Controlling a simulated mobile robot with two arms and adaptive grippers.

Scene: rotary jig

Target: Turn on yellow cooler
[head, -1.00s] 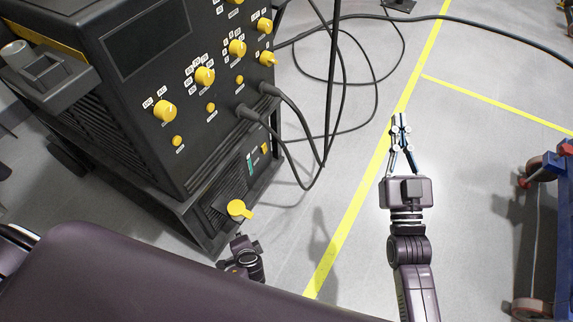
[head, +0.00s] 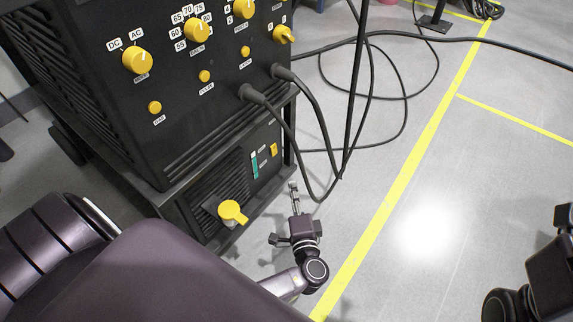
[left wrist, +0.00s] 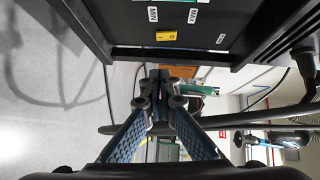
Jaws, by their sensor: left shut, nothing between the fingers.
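The cooler (head: 203,192) is the low black unit under the welding machine. Its front carries a small yellow rocker switch (head: 273,149), a level gauge (head: 254,165) and a yellow cap (head: 232,213). The switch also shows in the left wrist view (left wrist: 166,36), near MIN and MAX labels. My left gripper (head: 293,186) is shut and empty, in front of the cooler's right side, below and to the right of the switch. In the left wrist view its closed fingertips (left wrist: 158,84) are apart from the switch. My right gripper's fingers are out of view; part of that arm shows at the right edge.
The black welding machine (head: 180,110) with yellow knobs stands on the cooler. Thick black cables (head: 318,125) hang from its front, close to my left gripper.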

